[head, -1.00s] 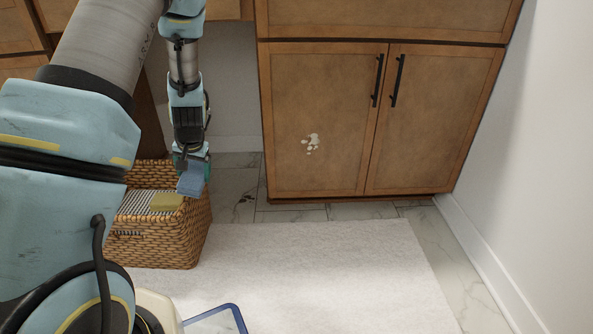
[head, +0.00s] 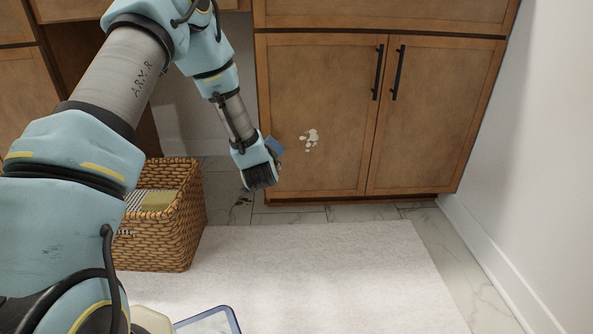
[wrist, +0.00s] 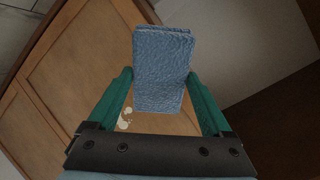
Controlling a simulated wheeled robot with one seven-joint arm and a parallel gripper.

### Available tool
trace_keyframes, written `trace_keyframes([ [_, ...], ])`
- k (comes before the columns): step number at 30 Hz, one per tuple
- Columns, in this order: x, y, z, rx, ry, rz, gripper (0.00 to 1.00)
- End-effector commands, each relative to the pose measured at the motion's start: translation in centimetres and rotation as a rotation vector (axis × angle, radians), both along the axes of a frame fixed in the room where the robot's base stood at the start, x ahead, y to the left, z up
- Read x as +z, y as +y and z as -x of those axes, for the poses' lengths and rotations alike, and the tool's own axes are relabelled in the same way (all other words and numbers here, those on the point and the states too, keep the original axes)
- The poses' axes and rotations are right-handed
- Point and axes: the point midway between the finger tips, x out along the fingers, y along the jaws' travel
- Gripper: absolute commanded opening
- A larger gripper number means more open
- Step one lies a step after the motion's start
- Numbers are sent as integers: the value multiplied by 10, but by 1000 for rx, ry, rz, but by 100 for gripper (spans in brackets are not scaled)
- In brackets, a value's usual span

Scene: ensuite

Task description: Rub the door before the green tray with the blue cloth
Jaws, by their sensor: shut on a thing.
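The blue cloth (wrist: 163,70) is folded and held between the two green fingers of my gripper (wrist: 162,95) in the wrist view. In the head view the cloth (head: 274,146) shows as a small blue patch beyond my gripper, near the left edge of the left cabinet door (head: 320,90). That door is brown wood, shut, with a pale white smear (head: 309,140) left of its lower middle. The smear (wrist: 125,120) also shows in the wrist view beside the left finger. The cloth appears apart from the smear. I cannot make out a green tray.
A wicker basket (head: 165,235) with a yellowish item (head: 158,201) and striped cloth stands at the left. A second cabinet door (head: 440,120) is at the right. Black handles (head: 378,72) stick out from the doors. A white mat (head: 310,275) covers the floor in front.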

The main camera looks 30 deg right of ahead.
Motion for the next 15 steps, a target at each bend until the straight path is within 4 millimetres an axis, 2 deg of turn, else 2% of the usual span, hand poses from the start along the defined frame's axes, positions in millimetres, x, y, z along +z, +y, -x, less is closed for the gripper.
trace_keyframes([
  [1,-12,-16,10,-26,-54,28,39],
  [3,-11,-36,24,-46,-137,69,39],
  [6,-8,-54,43,-47,-230,111,39],
  [10,-2,-66,62,-29,-301,141,39],
  [15,2,-70,67,-13,-334,152,39],
])
